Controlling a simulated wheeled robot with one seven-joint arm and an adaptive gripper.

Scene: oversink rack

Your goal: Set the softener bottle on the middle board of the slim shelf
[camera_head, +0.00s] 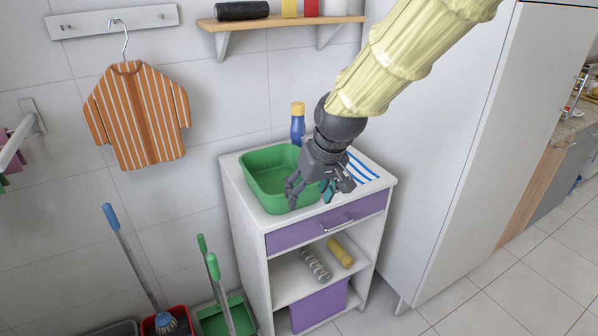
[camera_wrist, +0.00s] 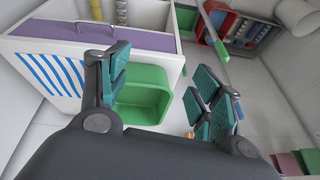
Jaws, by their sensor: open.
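The softener bottle looks to be the blue bottle with a yellow-orange cap (camera_head: 297,126), upright at the back of the white cabinet's top, behind the green basin. I take this narrow white cabinet (camera_head: 252,235) with a purple drawer for the slim shelf. Its middle board (camera_head: 290,284) carries a grey ribbed item and a yellow item, both lying down. My gripper (camera_head: 319,188) is open and empty, over the basin's right front part. In the wrist view its spread fingers (camera_wrist: 162,88) show above the green basin (camera_wrist: 140,103); I cannot clearly make out the bottle there.
The green basin (camera_head: 256,179) fills the cabinet top's left; a blue-striped cloth (camera_head: 362,168) lies right. A purple box (camera_head: 318,305) stands below the middle board. A wall shelf (camera_head: 275,22) hangs above. A tall white cabinet (camera_head: 440,130) stands right, buckets and handles left.

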